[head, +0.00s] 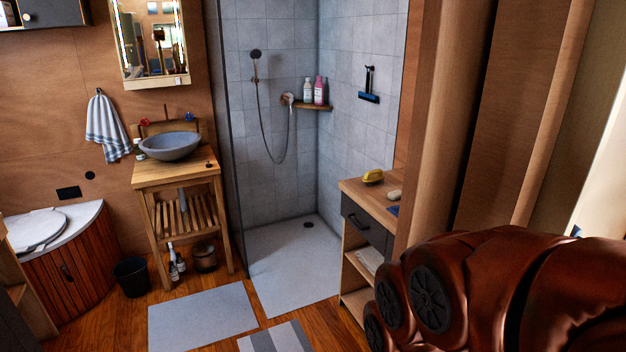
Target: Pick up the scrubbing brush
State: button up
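A small yellow object (373,177), which looks like the scrubbing brush, lies on the wooden top of a cabinet (351,188) right of the shower. It is too small to make out its bristles. A pale rounded item, perhaps soap (394,196), lies just in front of it, and a flat blue item (393,211) lies nearer the front. My copper-coloured arm fills the lower right corner and covers part of the cabinet's right side. My gripper is not in view.
The shower floor (296,270) and the grey mat (203,318) are clear. A washstand with a stone basin (172,146) stands left of the shower, with a black bin (131,276) beside it. A brown wall edge (440,130) rises close on the right, beside the cabinet.

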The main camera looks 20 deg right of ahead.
aim_at(373, 177)
jog(key=u, duration=1.8)
jog(key=i, duration=1.1)
jog(key=z, duration=1.75)
jog(key=i, duration=1.2)
jog(key=z, duration=1.85)
jog(key=i, duration=1.25)
jog(key=u, duration=1.5)
